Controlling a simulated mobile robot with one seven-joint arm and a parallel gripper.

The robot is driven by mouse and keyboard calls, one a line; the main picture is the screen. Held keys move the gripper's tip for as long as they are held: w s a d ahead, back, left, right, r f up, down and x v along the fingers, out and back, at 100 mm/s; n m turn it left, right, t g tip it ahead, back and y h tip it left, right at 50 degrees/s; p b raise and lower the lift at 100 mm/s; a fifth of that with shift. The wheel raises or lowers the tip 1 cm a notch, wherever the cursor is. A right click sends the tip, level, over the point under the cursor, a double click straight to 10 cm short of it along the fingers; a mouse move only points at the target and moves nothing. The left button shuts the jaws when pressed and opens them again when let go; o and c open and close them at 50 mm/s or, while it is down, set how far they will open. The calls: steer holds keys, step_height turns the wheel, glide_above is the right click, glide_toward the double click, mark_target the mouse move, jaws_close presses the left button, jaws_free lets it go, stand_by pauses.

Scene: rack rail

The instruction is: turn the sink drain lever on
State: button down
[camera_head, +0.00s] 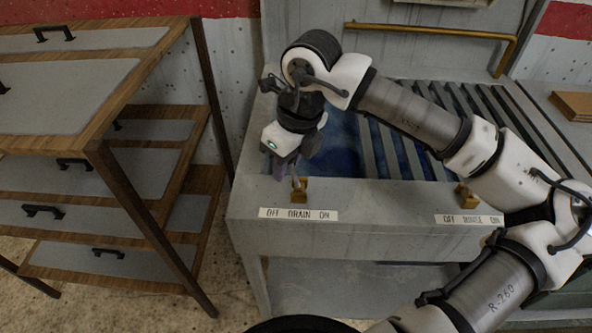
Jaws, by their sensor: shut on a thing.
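The drain lever (299,194) is a small brass-coloured lever on the front rim of the grey sink (250,215). It stands above a white label (298,214) reading "OFF DRAIN ON", near the label's middle. My gripper (289,176) points down at the lever from above and is shut on it. The fingers are small and dark here, and they partly hide the lever's top. The exact tilt of the lever is hard to tell.
Slats (480,105) and a brass rail (430,31) lie behind. A wooden drawer unit (150,150) stands close at the left. My arm crosses the sink's right side.

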steer(key=d+y+b, duration=0.1)
steer(key=b, duration=0.1)
steer(key=d+y+b, duration=0.1)
steer(key=b, duration=0.2)
steer(key=shift+f+y, duration=0.3)
steer(key=shift+y, duration=0.1)
steer(key=d+y+b, duration=0.1)
steer(key=y+b, duration=0.1)
steer(key=b, duration=0.1)
steer(key=d+y+b, duration=0.2)
steer(key=b, duration=0.1)
steer(key=shift+r+y+b, duration=0.15)
steer(key=shift+y+b, duration=0.15)
steer(key=shift+b, duration=0.1)
steer(key=c, duration=1.1)
jaws_free()
steer(key=shift+c, duration=0.2)
steer(key=v, duration=1.4)
